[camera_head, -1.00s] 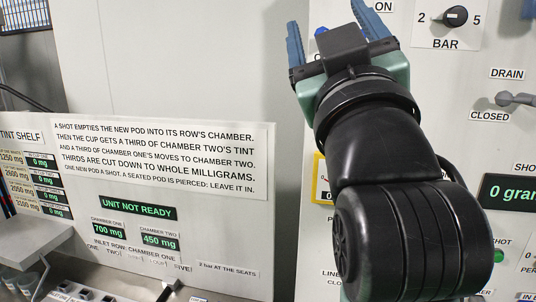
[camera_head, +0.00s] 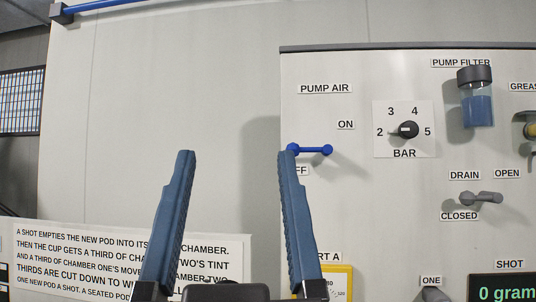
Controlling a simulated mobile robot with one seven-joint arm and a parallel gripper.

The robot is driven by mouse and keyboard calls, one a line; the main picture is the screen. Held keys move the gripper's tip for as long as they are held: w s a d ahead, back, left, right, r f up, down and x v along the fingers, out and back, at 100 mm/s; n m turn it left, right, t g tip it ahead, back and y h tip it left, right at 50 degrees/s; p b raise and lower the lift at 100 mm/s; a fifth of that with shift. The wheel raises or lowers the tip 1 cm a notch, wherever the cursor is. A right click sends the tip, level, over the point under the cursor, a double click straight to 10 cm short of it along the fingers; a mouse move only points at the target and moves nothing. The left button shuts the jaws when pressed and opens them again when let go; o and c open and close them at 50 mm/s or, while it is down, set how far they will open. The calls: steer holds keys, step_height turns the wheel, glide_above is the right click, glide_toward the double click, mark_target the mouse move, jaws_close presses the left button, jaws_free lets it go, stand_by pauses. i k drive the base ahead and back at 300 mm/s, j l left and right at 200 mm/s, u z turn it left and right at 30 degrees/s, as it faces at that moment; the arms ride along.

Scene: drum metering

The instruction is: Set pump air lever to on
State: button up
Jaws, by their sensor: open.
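The pump air lever (camera_head: 312,150) is a small blue handle on the grey panel, below the PUMP AIR label (camera_head: 325,88). It lies about horizontal, with a ball at its right end below the ON label (camera_head: 345,125). Its left end is at the tip of my gripper's right finger, which partly covers the OFF label (camera_head: 301,171). I cannot tell whether they touch. My gripper (camera_head: 236,153) is open and empty, its two blue fingers pointing up, with bare wall between them.
Right of the lever are a BAR knob (camera_head: 408,130), a drain lever (camera_head: 482,198) and a pump filter (camera_head: 476,100) with a blue bowl. A yellow-framed gauge (camera_head: 337,280) is below. The wall left of the panel is bare above the instruction sign (camera_head: 60,262).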

mark_target(327, 149)
steer(key=i+z, duration=0.45)
steer(key=i+j+z, duration=0.2)
steer(key=z, duration=0.3)
